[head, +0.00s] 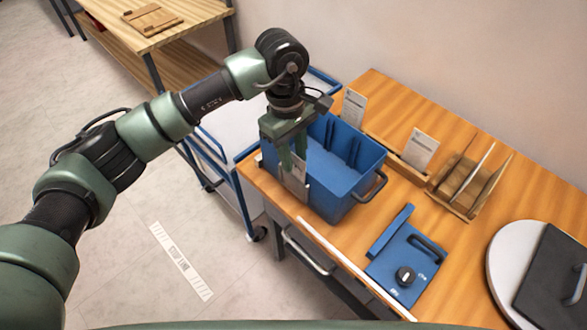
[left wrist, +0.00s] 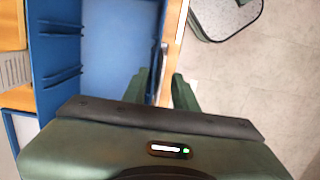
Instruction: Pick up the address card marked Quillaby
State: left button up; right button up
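My left gripper (head: 293,160) points down at the near left wall of the blue bin (head: 346,182). Its fingers are apart in the left wrist view (left wrist: 161,88), with the bin's wall edge and a thin upright piece between them. A pale address card (head: 294,184) stands upright at that wall, just below and between the fingertips; firm contact does not show. Another white card (head: 353,107) stands behind the bin, and a third card (head: 420,149) leans in a wooden holder to the right. The names on the cards are too small to read. My right gripper is out of view.
A wooden rack with upright dividers (head: 468,183), a blue panel with a black knob (head: 404,262) and a round white plate (head: 500,262) are on the wooden table to the right. A blue-framed cart (head: 236,135) stands left of the table. Floor is clear at lower left.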

pick_arm(q)
grip_shut()
dwell(1.4)
